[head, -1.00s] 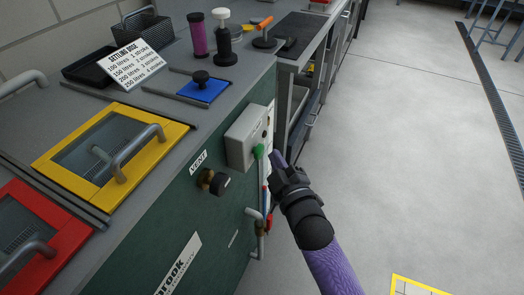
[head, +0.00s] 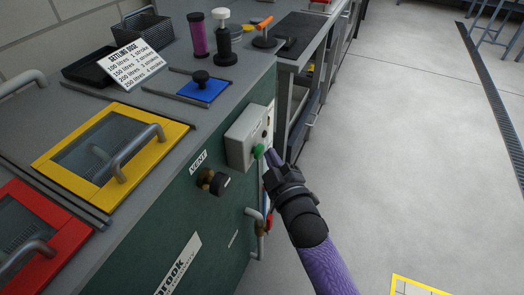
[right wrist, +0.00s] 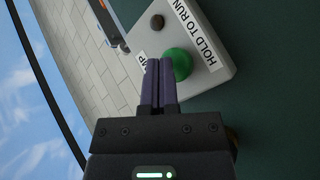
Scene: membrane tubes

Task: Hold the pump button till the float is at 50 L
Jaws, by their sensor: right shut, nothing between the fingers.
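The green pump button (head: 259,151) is on a grey control box (head: 241,138) on the front of the green cabinet. It also shows in the right wrist view (right wrist: 179,64), beside a "HOLD TO RUN" label. My right gripper (head: 269,153) is shut and empty. Its fingertips (right wrist: 158,66) are right at the button, overlapping its edge in the wrist view; I cannot tell whether they touch or press it. An upright gauge tube (head: 262,196) is partly hidden behind my gripper; the float and its litre reading cannot be made out. My left gripper is not in view.
A brass vent valve (head: 211,181) with a black knob sticks out left of the box. Yellow (head: 50,167) and red (head: 70,235) framed lids and a settling dose card (head: 131,65) are on top.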

